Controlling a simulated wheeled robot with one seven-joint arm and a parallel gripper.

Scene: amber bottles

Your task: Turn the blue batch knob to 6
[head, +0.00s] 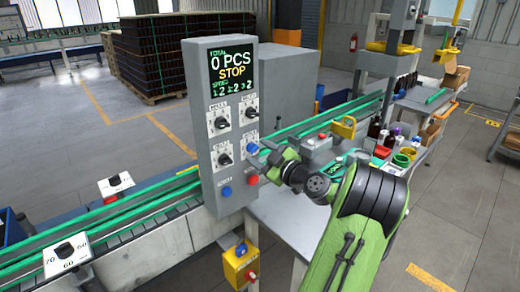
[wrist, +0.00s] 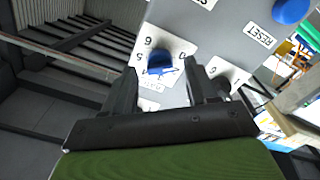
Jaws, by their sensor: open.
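The blue batch knob (wrist: 160,62) sits on a white dial plate (wrist: 178,44) in the wrist view, with printed numbers including 5 and 6 around it. Its pointer direction is too unclear to read. In the head view the knob (head: 252,148) shows small on the right of the grey control panel (head: 203,150), beside my gripper (head: 264,157). In the wrist view my gripper (wrist: 160,70) is open, with one dark finger on each side of the knob. Whether either finger touches it, I cannot tell. The lower part of the dial plate is partly hidden by the gripper.
Black knobs (head: 224,159) share the panel, with a blue button (head: 226,191) and a red button (head: 253,180) below. The screen (head: 232,66) reads 0 PCS, STOP. A green-edged conveyor (head: 130,222) runs past the panel. A bench with bottles (head: 383,138) stands right.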

